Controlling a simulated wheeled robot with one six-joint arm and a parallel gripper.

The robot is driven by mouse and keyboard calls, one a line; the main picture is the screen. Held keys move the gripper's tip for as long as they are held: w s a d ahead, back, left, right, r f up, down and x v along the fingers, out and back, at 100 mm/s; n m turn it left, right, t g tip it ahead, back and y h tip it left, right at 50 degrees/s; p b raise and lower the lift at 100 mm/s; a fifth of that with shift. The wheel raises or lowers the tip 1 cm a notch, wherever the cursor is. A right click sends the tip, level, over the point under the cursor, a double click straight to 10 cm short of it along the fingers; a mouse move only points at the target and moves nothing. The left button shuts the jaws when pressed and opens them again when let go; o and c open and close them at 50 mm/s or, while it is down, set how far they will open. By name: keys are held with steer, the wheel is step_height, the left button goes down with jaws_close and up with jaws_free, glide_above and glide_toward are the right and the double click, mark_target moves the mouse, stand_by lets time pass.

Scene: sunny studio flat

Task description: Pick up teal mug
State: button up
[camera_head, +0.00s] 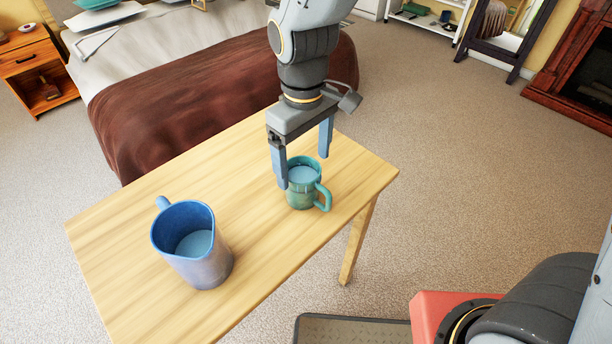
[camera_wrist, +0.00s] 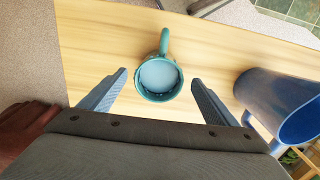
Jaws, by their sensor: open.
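The teal mug (camera_head: 301,191) stands upright on the wooden table, near its right end, with its handle toward the lower right. It holds a pale liquid or has a pale inside; I cannot tell which. My gripper (camera_head: 304,168) is open just above and behind the mug, fingers pointing down, one finger close to the mug's left rim. In the wrist view the teal mug (camera_wrist: 158,78) lies ahead of and between the open fingers of my gripper (camera_wrist: 158,85), with its handle pointing up in the picture. Nothing is between the fingers' grip surfaces in contact.
A large blue pitcher (camera_head: 194,246) stands on the wooden table (camera_head: 130,225) left of the mug; it is also at the right of the wrist view (camera_wrist: 275,105). A bed (camera_head: 150,110) with a brown blanket stands behind the table. Carpet is clear to the right.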

mark_target(305, 185)
step_height(305, 185, down, 2)
steer(key=shift+s+a+f, duration=0.1)
steer(key=shift+f, duration=0.15)
steer(key=shift+d+f+p, duration=0.15)
steer(key=shift+f+p, duration=0.2)
steer(key=shift+f, duration=0.9)
steer(key=shift+d+f+p, duration=0.1)
steer(key=shift+f+p, duration=0.2)
steer(key=shift+f, duration=0.9)
steer(key=shift+c, duration=0.2)
steer(key=c, duration=1.6)
steer(key=shift+r, duration=0.1)
